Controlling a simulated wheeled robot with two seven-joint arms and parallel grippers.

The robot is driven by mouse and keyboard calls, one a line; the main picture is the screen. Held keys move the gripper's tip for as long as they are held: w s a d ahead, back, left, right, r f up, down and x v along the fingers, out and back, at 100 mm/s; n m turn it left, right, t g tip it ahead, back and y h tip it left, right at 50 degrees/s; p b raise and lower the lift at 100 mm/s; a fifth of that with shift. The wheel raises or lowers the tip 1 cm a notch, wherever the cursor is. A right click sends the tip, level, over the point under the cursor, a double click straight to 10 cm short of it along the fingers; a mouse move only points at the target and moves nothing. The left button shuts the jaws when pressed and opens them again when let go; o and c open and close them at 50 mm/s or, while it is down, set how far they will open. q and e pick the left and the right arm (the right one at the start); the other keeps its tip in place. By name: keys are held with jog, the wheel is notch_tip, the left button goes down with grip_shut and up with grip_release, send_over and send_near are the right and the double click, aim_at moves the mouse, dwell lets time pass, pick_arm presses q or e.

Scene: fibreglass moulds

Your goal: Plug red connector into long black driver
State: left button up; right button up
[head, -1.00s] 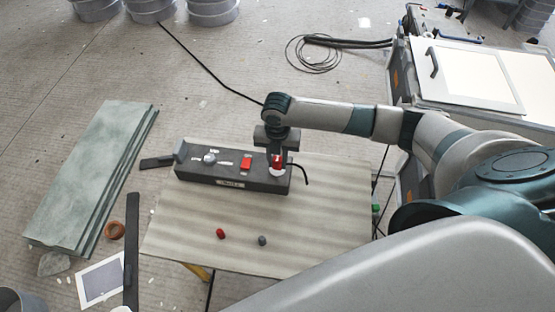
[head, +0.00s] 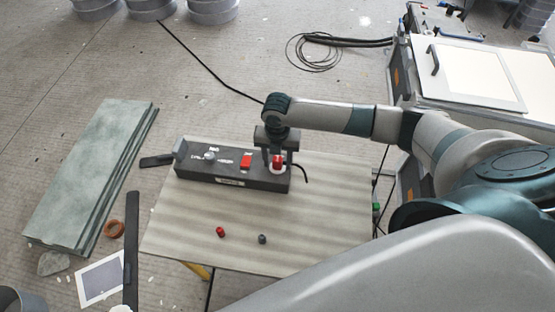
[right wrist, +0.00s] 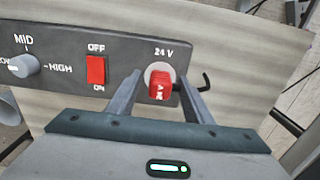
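The long black driver (head: 225,177) lies on the table. It has a knob (right wrist: 27,65), a red OFF/ON switch (right wrist: 96,70) and a round pale 24 V socket (right wrist: 151,68) at its right end. The red connector (head: 278,161) stands at that socket, and it also shows in the right wrist view (right wrist: 159,88) with its end against the socket; how deep it sits is hidden. My right gripper (head: 278,166) is open around it, and the right wrist view shows fingers (right wrist: 160,98) apart on either side with gaps. My left gripper is not in view.
The driver rests on a pale table (head: 330,220). A small red piece (head: 220,232) and a small grey piece (head: 262,239) lie near its front. A black cable (head: 303,172) curves beside the driver's right end. Green-grey slabs (head: 90,175) lie left on the floor.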

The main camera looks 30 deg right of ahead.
jog(key=shift+r, duration=0.15)
notch_tip(320, 180, up, 17)
jog(key=b, duration=0.4)
dwell(0.4)
jog(key=shift+s, duration=0.1)
dwell(0.5)
